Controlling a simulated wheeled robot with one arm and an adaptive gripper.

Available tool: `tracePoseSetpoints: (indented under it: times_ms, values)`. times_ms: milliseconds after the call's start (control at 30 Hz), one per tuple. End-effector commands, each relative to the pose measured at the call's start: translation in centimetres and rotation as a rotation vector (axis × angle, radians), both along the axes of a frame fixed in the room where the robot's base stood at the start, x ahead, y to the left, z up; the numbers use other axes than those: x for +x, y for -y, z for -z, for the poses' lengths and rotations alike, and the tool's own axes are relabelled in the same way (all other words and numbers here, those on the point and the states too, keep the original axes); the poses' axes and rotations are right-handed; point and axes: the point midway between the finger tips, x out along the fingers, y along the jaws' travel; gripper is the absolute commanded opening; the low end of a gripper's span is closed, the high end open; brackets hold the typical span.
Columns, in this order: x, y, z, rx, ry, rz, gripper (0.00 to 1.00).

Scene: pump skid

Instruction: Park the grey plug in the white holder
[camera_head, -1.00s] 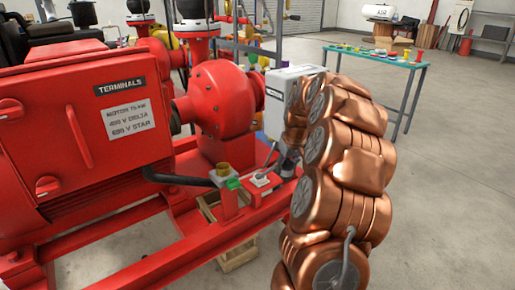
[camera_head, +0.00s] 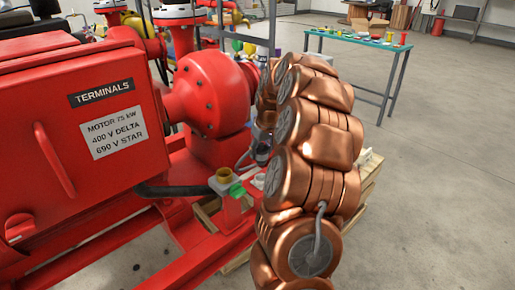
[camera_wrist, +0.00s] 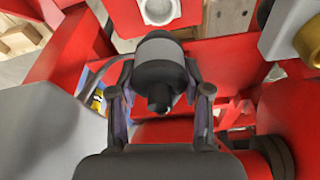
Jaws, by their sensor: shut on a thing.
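A grey cable runs off to the left of the plug. The white holder (camera_wrist: 158,10) is a round cup with a pale inside at the top edge of the wrist view, apart from the plug in that picture. In the head view the white holder (camera_head: 259,181) is partly hidden behind my arm, and the gripper is mostly hidden too.
The red motor box (camera_head: 95,130) fills the left. A teal table (camera_head: 360,40) with small parts stands behind. Floor at right is clear.

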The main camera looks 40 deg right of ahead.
Motion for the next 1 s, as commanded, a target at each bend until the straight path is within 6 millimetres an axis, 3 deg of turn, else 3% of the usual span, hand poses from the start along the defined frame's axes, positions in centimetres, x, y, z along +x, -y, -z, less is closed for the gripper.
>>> tracePoseSetpoints:
  times_ms: [667, 1000]
  values:
    - [0.0, -0.1, 5.1, 0.001, -0.001, -0.001, 0.06]
    - [0.0, -0.1, 5.0, 0.0, 0.0, -0.001, 0.06]
